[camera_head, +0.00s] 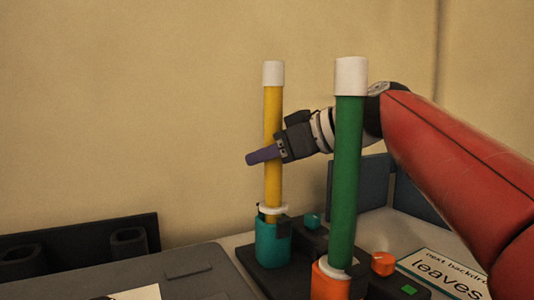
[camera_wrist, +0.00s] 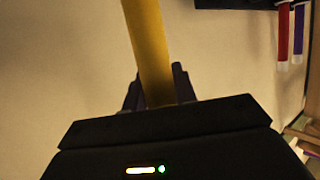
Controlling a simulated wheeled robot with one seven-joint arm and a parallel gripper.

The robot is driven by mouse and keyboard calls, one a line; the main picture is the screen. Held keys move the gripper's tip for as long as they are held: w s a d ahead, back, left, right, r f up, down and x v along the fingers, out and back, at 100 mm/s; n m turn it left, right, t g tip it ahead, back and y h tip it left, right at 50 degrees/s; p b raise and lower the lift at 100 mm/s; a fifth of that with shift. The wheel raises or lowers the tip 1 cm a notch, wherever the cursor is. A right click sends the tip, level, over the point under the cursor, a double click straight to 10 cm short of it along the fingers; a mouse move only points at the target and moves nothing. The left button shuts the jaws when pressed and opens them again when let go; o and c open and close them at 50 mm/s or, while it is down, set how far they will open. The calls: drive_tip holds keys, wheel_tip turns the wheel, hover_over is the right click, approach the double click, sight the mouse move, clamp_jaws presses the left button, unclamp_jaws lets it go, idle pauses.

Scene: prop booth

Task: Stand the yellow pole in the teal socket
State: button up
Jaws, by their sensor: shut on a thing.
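The yellow pole (camera_head: 273,120) has a white cap on top and a white collar near its foot. It stands about upright, with its foot at the mouth of the teal socket (camera_head: 272,246). How deep the foot sits cannot be made out. My gripper (camera_head: 263,155) is shut around the middle of the pole, its purple fingers coming from the right. In the wrist view the yellow pole (camera_wrist: 150,50) runs up between my gripper's fingers (camera_wrist: 158,88).
A green pole (camera_head: 347,180) with a white cap stands in an orange socket (camera_head: 330,282) in front. A dark base (camera_head: 260,282) carries the sockets. A card with "leaves" (camera_head: 445,275) lies at right. A dark rack (camera_head: 75,252) is at left. Red and purple rods (camera_wrist: 283,32) hang in the wrist view.

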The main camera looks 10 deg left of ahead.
drive_tip(key=shift+f, duration=0.35)
drive_tip(key=o, duration=1.1)
drive_tip(key=shift+o, duration=0.2)
drive_tip(key=v, duration=0.8)
